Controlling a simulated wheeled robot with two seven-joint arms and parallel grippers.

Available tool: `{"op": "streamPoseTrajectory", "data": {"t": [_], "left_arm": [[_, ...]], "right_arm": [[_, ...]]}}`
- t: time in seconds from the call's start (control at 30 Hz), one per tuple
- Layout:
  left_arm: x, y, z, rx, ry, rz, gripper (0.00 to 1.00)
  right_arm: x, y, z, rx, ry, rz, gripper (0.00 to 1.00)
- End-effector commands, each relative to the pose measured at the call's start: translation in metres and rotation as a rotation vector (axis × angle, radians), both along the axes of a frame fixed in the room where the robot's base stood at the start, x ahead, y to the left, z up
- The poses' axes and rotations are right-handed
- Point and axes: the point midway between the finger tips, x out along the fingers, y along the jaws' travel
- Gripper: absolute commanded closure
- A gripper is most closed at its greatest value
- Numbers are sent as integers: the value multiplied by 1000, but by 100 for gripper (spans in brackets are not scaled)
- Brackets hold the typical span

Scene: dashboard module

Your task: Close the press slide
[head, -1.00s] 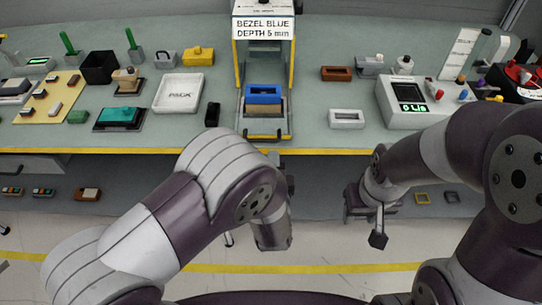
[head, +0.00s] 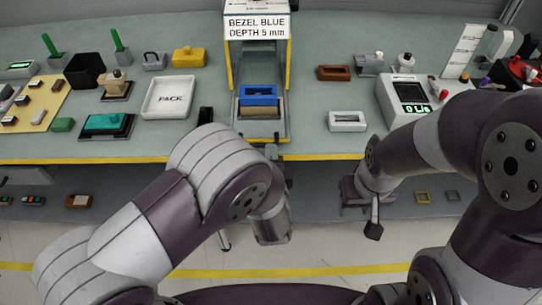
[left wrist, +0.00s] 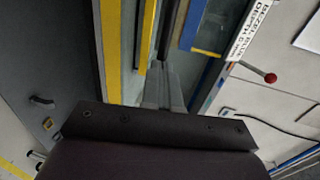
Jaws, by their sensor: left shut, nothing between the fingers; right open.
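The press (head: 230,62) stands at the middle back of the bench, with a sign reading "BEZEL BLUE DEPTH 5 mm". Its slide (head: 258,128) sticks out towards me, carrying a blue bezel (head: 259,92) on a brown block (head: 260,112). My left gripper (head: 272,150) is shut and empty, at the slide's front near the bench edge; my forearm hides part of it. In the left wrist view its fingers (left wrist: 163,78) are together beside the press; contact with the slide cannot be told. My right gripper (head: 360,212) is open and empty in front of the bench.
A white PACK tray (head: 145,110) and a teal block (head: 104,122) lie left of the press. A black upright piece (head: 205,116) stands close by. A white holder (head: 347,121) and a gauge with a green display (head: 402,88) stand right. The yellow bench edge (head: 320,157) runs across.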

Motion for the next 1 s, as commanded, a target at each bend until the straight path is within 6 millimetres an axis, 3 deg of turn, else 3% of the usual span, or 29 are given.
{"op": "streamPoseTrajectory", "data": {"t": [0.17,0.6,0.8,1.0], "left_arm": [[32,1,1,-3,-3,5,100],[141,1,-1,-2,-3,4,100],[177,0,-1,-2,-2,0,100],[199,0,0,-1,-1,0,100]], "right_arm": [[0,0,1,0,0,0,57],[0,0,-6,0,0,0,57],[0,0,-11,0,0,0,57],[0,0,-13,0,0,0,57]]}}
